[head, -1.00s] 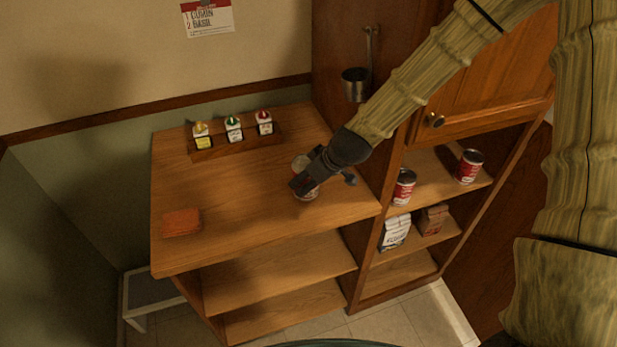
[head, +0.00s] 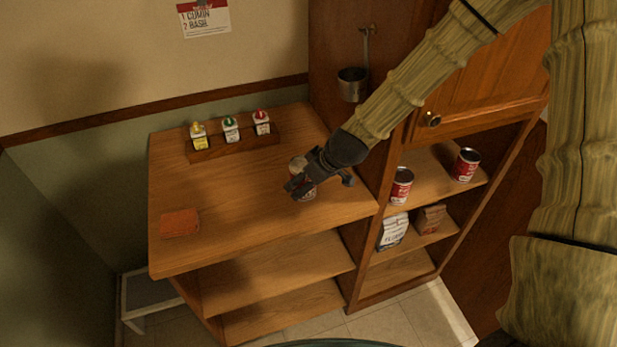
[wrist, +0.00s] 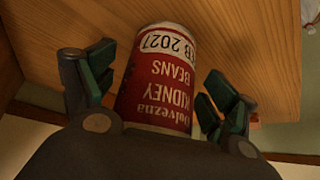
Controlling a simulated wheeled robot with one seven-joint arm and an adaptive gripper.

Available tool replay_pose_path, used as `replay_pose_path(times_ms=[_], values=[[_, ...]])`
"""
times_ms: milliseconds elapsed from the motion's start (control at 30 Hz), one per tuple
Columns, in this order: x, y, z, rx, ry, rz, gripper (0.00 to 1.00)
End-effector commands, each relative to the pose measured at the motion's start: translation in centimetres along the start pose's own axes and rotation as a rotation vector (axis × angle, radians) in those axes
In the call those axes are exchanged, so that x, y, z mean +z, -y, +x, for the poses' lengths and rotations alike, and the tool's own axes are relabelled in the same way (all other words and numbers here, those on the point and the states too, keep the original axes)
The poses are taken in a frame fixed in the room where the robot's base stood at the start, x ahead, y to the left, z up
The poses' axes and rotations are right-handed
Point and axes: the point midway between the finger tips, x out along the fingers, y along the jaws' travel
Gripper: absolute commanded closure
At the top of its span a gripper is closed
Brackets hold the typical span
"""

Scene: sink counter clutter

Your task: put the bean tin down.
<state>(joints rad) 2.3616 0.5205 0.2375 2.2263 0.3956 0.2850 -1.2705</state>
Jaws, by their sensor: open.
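The bean tin (wrist: 158,85) has a red label reading "Dolvezna Kidney Beans" and a white band with a date. In the wrist view it stands between the two spread fingers of my gripper (wrist: 160,98), with a visible gap at least on the right side. In the head view my gripper (head: 298,187) is over the right part of the wooden counter (head: 230,230). The tin (head: 298,163) shows only in part there, behind the gripper. It appears to rest on the counter top.
A wooden rack (head: 262,141) with several coloured-cap bottles stands at the back. Two other red tins, one nearer (head: 401,186) and one farther (head: 466,165), stand on the right-hand shelf, above a flour bag (head: 393,231). The counter's middle is clear.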

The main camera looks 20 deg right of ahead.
Motion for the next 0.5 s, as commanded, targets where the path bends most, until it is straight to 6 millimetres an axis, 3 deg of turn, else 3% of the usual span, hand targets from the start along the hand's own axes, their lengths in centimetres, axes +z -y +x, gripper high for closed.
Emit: replay_pose_path(times_ms=[500], values=[[-0.2, 0.0, -3.6, 0.001, -0.002, -0.002, 0.14]])
